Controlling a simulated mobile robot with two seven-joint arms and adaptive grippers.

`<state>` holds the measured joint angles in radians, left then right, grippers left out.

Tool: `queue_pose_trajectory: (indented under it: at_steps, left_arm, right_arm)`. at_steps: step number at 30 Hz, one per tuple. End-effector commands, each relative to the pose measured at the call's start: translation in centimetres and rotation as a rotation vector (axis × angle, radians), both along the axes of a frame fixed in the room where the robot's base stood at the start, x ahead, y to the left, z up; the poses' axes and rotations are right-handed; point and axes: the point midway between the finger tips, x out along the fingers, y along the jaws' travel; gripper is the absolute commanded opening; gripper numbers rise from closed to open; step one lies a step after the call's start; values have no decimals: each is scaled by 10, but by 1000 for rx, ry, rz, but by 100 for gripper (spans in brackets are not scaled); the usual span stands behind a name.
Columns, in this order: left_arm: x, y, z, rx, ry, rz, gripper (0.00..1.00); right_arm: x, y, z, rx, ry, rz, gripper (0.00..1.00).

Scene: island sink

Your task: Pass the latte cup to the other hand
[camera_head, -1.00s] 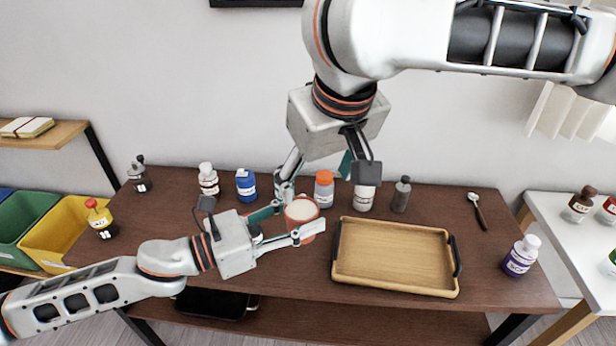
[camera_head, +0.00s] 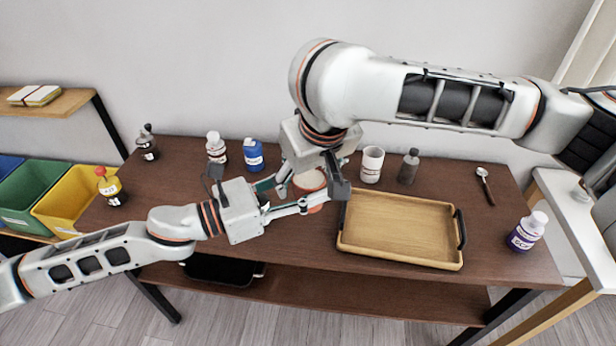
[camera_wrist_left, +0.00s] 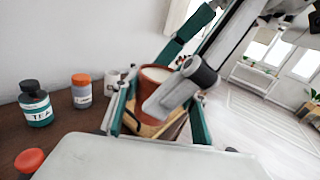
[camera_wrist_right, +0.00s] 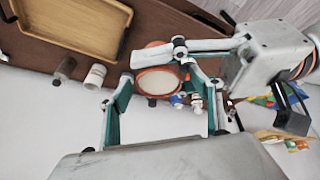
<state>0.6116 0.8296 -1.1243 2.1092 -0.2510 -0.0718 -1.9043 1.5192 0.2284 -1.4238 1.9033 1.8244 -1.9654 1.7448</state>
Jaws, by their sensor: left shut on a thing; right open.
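The latte cup (camera_head: 309,181) is terracotta orange with a pale, creamy top. My left gripper (camera_head: 298,192) is shut on it and holds it above the table, roughly upright. My right gripper (camera_head: 313,178) has come down from above and is open, with its fingers at either side of the cup. In the right wrist view the cup (camera_wrist_right: 158,82) sits between the open fingertips; I cannot tell whether they touch it. In the left wrist view a right finger crosses in front of the cup (camera_wrist_left: 152,75).
A wooden tray (camera_head: 400,262) lies to the right of the cup. A white mug (camera_head: 371,166), a dark grey bottle (camera_head: 408,168) and a blue bottle (camera_head: 253,155) stand along the back. A purple-labelled bottle (camera_head: 526,232) is at the right end.

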Motion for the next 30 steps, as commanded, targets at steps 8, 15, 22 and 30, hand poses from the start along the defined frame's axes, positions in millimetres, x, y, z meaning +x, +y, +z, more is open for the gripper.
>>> queue_pose_trajectory:
  at_steps: [8, 15, 22, 30]
  left_arm:
    - [0, 0, 1, 0, -1, -1, 15]
    - [0, 0, 1, 0, -1, -1, 15]
    - [0, 0, 1, -1, -2, -1, 56]
    - [0, 0, 1, -1, 0, 0, 62]
  right_arm:
    - [4, 1, -8, 0, 0, -1, 64]
    - [3, 1, -8, 0, 0, -1, 46]
    - [3, 1, -7, 0, -1, 0, 16]
    - [3, 1, -8, 0, -1, 0, 16]
